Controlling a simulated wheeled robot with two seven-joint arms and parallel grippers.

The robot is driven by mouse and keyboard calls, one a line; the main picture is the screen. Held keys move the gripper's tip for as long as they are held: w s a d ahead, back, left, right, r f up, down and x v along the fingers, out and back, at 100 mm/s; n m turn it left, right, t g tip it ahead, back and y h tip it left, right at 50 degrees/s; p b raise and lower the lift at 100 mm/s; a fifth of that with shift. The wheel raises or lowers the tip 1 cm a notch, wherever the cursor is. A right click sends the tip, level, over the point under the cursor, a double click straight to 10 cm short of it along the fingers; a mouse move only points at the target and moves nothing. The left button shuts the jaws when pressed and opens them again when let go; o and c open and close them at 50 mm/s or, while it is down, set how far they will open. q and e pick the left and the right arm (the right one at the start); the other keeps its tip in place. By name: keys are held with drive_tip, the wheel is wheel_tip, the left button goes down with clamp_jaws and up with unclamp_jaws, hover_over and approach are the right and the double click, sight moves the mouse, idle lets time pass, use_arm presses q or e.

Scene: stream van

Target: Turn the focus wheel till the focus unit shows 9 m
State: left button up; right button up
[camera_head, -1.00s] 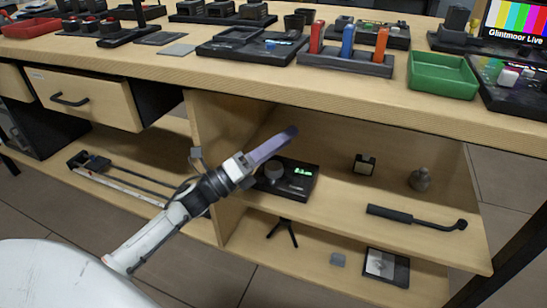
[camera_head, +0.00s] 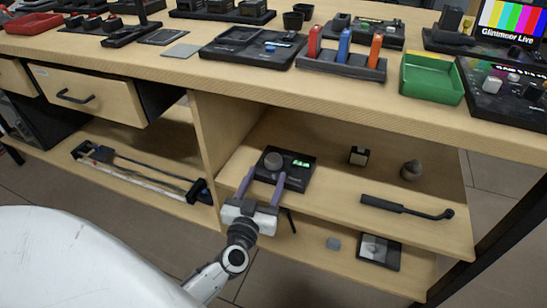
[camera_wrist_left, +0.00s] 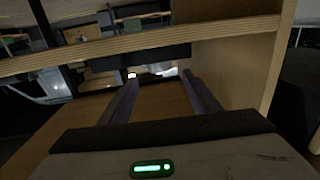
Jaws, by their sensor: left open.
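The focus unit (camera_head: 296,182) is a black box on the upper shelf under the bench. A round grey focus wheel (camera_head: 273,160) stands at its left, and a lit green readout (camera_head: 301,163) is at its right, too small to read. My left gripper (camera_head: 265,175) is open, with its two purple fingers pointing at the unit. The fingertips are just in front of the wheel, one toward each side; I cannot tell whether they touch it. In the left wrist view the open fingers (camera_wrist_left: 160,76) reach into the shelf space; the wheel is not clear there. My right gripper is not in view.
A wooden upright (camera_head: 212,140) stands left of the shelf space, and the bench top (camera_head: 160,62) overhangs it. Shelf space right of the unit is partly clear.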

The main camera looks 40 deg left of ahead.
sight(271, 163)
use_arm(q)
drive_tip(key=b+x, duration=0.2)
drive_tip(key=x, duration=0.6)
drive_tip(key=shift+w+a, duration=0.15)
drive_tip(key=shift+w, duration=0.05)
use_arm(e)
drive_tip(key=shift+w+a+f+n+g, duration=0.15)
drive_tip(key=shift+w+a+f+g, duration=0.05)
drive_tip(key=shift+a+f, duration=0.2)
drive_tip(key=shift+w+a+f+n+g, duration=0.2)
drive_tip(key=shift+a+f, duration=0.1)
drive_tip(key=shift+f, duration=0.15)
use_arm(q)
drive_tip(key=c, duration=1)
drive_tip(key=shift+h, duration=0.3)
drive_tip(key=shift+c, duration=0.3)
